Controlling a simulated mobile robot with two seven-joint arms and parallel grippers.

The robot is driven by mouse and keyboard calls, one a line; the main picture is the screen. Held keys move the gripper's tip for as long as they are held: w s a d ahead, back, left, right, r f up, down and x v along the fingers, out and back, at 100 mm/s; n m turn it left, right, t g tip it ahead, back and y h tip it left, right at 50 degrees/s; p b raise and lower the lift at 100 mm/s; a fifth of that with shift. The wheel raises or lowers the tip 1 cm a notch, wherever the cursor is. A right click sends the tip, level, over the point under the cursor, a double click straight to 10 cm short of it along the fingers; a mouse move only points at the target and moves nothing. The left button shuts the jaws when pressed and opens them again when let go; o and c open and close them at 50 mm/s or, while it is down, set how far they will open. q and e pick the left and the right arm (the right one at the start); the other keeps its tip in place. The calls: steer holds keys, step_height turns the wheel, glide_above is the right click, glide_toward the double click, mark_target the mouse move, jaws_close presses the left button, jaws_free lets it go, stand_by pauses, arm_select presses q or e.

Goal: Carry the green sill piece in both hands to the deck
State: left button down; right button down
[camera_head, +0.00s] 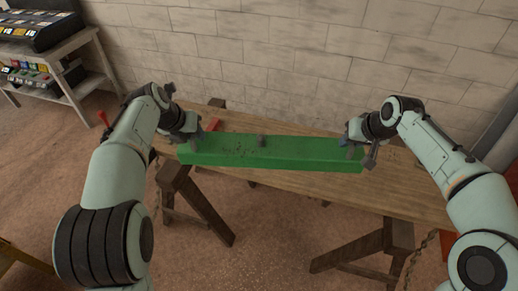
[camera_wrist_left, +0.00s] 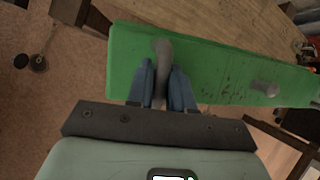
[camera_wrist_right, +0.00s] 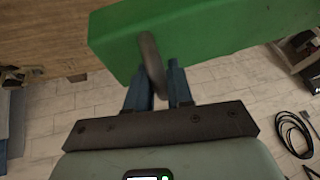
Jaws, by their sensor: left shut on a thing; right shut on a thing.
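The green sill piece (camera_head: 270,151) is a long green bar that spans the space between my two grippers in the head view, over the wooden deck. My left gripper (camera_head: 187,136) is shut on a grey handle at its left end. In the left wrist view, the blue fingers (camera_wrist_left: 162,85) pinch this handle on the green bar (camera_wrist_left: 220,75). My right gripper (camera_head: 352,137) is shut on the handle at the right end. The right wrist view shows its fingers (camera_wrist_right: 157,84) around the grey handle on the green bar (camera_wrist_right: 205,30). Whether the bar touches the deck is unclear.
The wooden deck (camera_head: 405,186) rests on trestles (camera_head: 195,200) in front of a pale block wall (camera_head: 290,50). A shelf unit (camera_head: 50,55) with bins stands at the far left. A chain (camera_head: 416,258) hangs near the right trestle. A red item (camera_head: 212,124) lies behind the bar's left end.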

arm_select(q)
steer(key=shift+s+a+r, duration=0.1)
steer(key=shift+s+a, duration=0.15)
steer(key=shift+a, duration=0.25)
arm_select(e)
steer(key=shift+s+a+r, duration=0.1)
steer(key=shift+a+r, duration=0.05)
steer(key=shift+a, duration=0.2)
arm_select(q)
steer(key=shift+d, duration=0.1)
arm_select(e)
steer(key=shift+d, duration=0.1)
arm_select(q)
steer(key=shift+w+d, duration=0.1)
steer(key=shift+w, duration=0.05)
arm_select(e)
steer(key=shift+f, duration=0.2)
